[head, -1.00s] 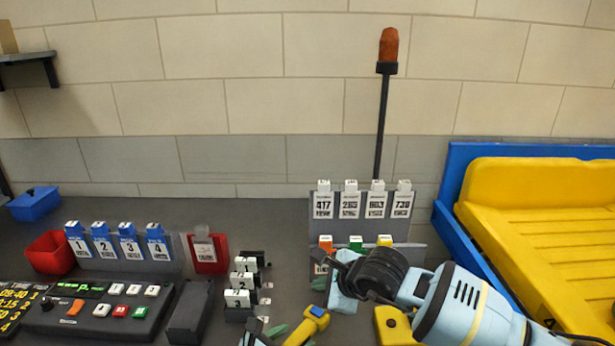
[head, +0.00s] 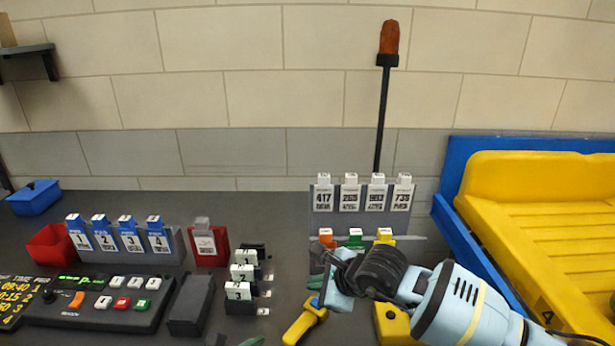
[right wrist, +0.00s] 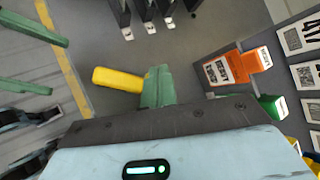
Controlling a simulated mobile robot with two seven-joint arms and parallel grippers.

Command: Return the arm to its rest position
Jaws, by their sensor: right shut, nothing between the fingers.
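My right gripper (head: 318,278) hangs over the right part of the grey worktop (head: 285,225), its arm coming in from the right. In the right wrist view its green fingers (right wrist: 158,86) are together with nothing held. A yellow handheld tool (head: 303,326) lies just below it in the head view; it also shows beside the fingertips in the right wrist view (right wrist: 116,79). Of my left gripper, only a green tip (head: 252,341) shows at the bottom edge. In the right wrist view two green fingers (right wrist: 30,57) stand apart at the left; they look like the left gripper's.
A rack of numbered cards (head: 322,200) stands behind the right gripper, with orange, green and yellow blocks (head: 355,240) before it. A yellow tray (head: 540,200) sits in a blue frame at right. A button console (head: 95,308), red bin (head: 50,245) and card holders stand left.

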